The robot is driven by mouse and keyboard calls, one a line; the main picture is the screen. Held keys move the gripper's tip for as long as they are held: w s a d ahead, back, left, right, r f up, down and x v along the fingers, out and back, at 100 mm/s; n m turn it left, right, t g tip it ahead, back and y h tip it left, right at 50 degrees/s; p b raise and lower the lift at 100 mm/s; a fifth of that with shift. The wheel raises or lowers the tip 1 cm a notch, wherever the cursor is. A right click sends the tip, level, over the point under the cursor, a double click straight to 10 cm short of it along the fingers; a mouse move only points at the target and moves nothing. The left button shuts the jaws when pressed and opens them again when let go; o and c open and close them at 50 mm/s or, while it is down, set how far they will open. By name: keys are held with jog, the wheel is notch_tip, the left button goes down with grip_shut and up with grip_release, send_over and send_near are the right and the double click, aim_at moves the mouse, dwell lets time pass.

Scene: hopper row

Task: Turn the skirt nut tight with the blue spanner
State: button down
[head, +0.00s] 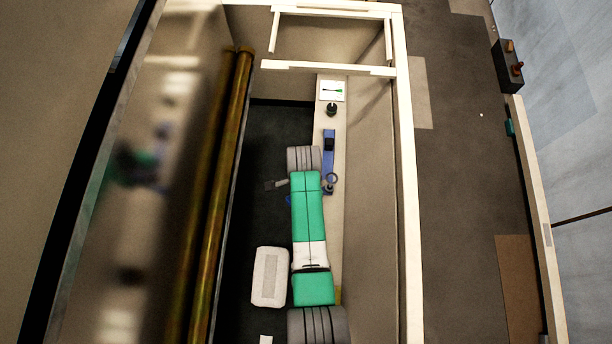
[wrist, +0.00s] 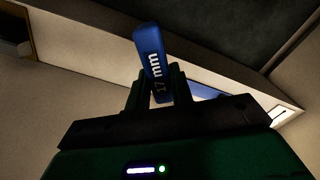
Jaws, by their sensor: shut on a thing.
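The blue spanner (wrist: 150,50) stands up between the fingers of my gripper (wrist: 157,84) in the wrist view. It is marked "17 mm" and leans slightly; its lower part is hidden by the gripper. My gripper is shut on it. In the head view my green and white arm hides most of the gripper, and a small bit of blue (head: 288,199) shows at the arm's left edge; I cannot tell whether it is the spanner. I cannot make out the skirt nut in either view.
A pale ledge (head: 325,122) carries a white card (head: 332,90), a dark knob-like piece (head: 331,109) and a blue holder (head: 328,142) close beside my arm. Brown pipes (head: 215,190) run along the left. A white frame (head: 403,150) bounds the right. A pale box (head: 270,277) lies left of my arm.

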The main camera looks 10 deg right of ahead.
jog(key=s+d+f+n, duration=0.1)
jog(key=s+d+n, duration=0.1)
jog(key=d+n, duration=0.1)
jog(key=s+d+f+n+p, duration=0.1)
jog(key=s+d+n, duration=0.1)
jog(key=n, duration=0.4)
jog(key=s+d+f+n+p, duration=0.1)
jog(key=s+d+f+n, duration=0.1)
jog(key=d+n, duration=0.2)
jog(key=shift+s+n, duration=0.15)
jog(key=shift+n, duration=0.45)
jog(key=shift+d+f+n, duration=0.1)
jog(key=shift+f+n, duration=0.1)
jog(key=shift+n, duration=0.1)
jog(key=shift+f, duration=0.15)
jog(key=shift+f, duration=0.15)
jog(key=shift+f+b, duration=0.5)
jog(key=shift+b, duration=0.05)
jog(key=shift+f, duration=0.2)
dwell(0.7)
jog(key=shift+f+b, duration=0.4)
jog(key=shift+b, duration=0.05)
